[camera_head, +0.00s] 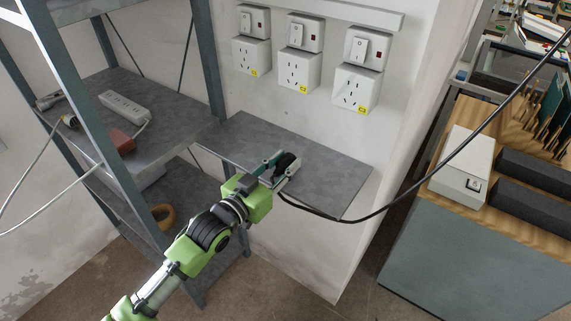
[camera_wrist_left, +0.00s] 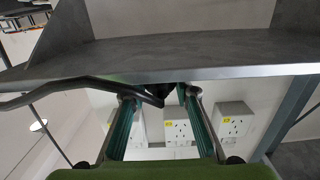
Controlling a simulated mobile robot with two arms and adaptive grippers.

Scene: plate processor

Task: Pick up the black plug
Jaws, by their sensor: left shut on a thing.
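The black plug (camera_head: 287,161) is at the small grey wall shelf (camera_head: 235,133), between the fingers of my left gripper (camera_head: 276,168). The gripper is shut on it, and its fingers partly cover the plug. In the left wrist view the dark plug (camera_wrist_left: 158,90) shows between the two fingertips, close to the shelf edge. Whether it still touches the shelf is unclear. A black cable (camera_head: 340,218) runs from near the gripper over the shelf's front edge and up to the right. My right gripper is not in view.
Several wall sockets with switches (camera_head: 299,68) hang above the shelf. A metal rack (camera_head: 160,135) on the left holds a white power strip (camera_head: 125,104) and a reddish object (camera_head: 122,141). A bench with a white box (camera_head: 463,167) stands right. The wall shelf's right part is mostly clear.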

